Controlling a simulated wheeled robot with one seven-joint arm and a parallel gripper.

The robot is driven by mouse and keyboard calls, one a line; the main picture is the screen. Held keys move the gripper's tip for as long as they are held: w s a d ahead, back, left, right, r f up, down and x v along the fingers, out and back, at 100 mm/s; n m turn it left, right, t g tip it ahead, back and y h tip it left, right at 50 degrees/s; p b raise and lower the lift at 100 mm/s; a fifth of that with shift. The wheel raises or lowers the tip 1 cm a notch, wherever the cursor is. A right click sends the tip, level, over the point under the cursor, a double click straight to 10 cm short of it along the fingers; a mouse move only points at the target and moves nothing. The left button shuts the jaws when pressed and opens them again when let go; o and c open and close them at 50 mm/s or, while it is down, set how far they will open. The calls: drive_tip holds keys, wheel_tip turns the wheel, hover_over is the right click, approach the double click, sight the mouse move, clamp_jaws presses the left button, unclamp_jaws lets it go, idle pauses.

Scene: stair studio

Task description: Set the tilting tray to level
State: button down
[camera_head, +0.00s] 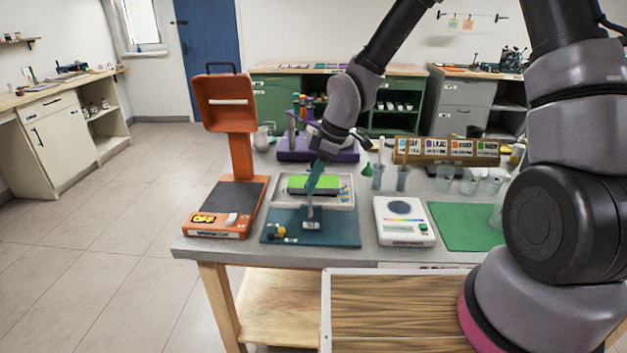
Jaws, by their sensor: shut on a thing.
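The tilting tray (342,206) is a pale shallow tray with a bright green piece (309,183) and several small yellow and blue pieces in it. It sits on a flat teal base (345,236) near the front of the grey table. A small teal block with a white label (311,225) stands at the front of the base. The jaws hide most of the lever, and the tray's exact tilt is hard to tell.
An orange stand marked OFF (217,222) is close on the left, a white scale (404,226) close on the right. A purple rack (290,151) stands behind. Cups and glasses (470,180) stand at the right by a green mat (462,228). A wooden-topped surface (390,310) is in front.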

drive_tip(key=shift+d, duration=0.1)
drive_tip(key=c, duration=0.6)
unclamp_jaws()
drive_tip(key=shift+o, duration=0.2)
drive_tip(key=v, duration=1)
drive_tip(key=shift+r, duration=0.4)
